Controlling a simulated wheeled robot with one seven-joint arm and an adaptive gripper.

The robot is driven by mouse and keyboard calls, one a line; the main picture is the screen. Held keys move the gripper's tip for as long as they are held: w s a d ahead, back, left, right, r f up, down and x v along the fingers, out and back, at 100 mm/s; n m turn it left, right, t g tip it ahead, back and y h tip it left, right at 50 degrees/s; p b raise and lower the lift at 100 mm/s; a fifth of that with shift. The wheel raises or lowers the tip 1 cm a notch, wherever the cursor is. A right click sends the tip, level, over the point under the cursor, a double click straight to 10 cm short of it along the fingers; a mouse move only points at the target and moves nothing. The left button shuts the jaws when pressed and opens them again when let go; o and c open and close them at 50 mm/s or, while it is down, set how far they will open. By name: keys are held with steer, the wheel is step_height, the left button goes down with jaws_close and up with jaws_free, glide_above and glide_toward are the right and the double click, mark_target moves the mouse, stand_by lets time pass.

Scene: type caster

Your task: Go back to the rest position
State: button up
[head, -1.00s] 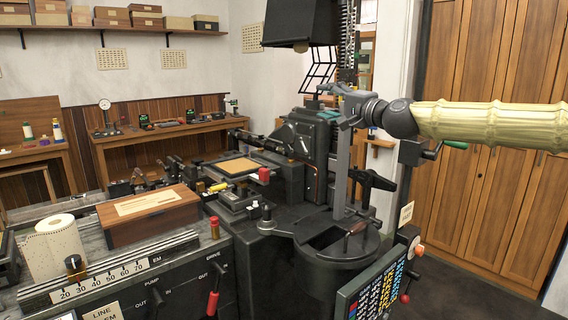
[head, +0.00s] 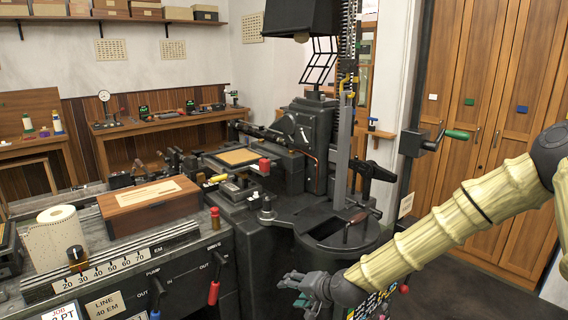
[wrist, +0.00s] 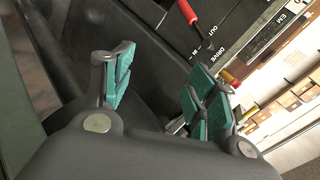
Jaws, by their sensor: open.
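My gripper (head: 300,288) is low in front of the caster machine in the head view, at the end of my pale ribbed arm. In the wrist view my gripper (wrist: 160,95) shows its green-padded fingers spread apart, with nothing between them. The caster machine (head: 290,215) stands behind it, with a round black pot at its right side. The red-handled lever (wrist: 187,12) on the front panel shows at the top of the wrist view, beyond the fingers.
The front panel carries a red lever (head: 213,292) and a blue lever (head: 155,300). A wooden box (head: 150,215) and a paper roll (head: 55,245) sit on top. Wooden cabinets (head: 510,90) stand at the right. Dark floor (head: 480,285) is clear before them.

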steer(key=s+d+f+n+g+h, duration=0.1)
steer(key=s+d+f+g+h, duration=0.15)
steer(key=s+f, duration=0.8)
steer(key=s+d+f+n+g+h, duration=0.15)
steer(key=s+d+f, duration=0.25)
steer(key=s+f, duration=0.65)
steer(key=s+d+f+n+g+h, duration=0.1)
steer(key=s+d, duration=0.3)
steer(key=s, duration=0.4)
steer(key=s+d+f+n+g+h, duration=0.1)
steer(key=s+d+f, duration=0.2)
steer(key=s, duration=0.5)
steer(key=s+d+f+n+g+h, duration=0.1)
steer(key=s+d+f, duration=0.1)
steer(key=s+d, duration=0.4)
steer(key=shift+s+f+g, duration=0.3)
steer(key=shift+s+g, duration=0.1)
steer(key=shift+s, duration=0.55)
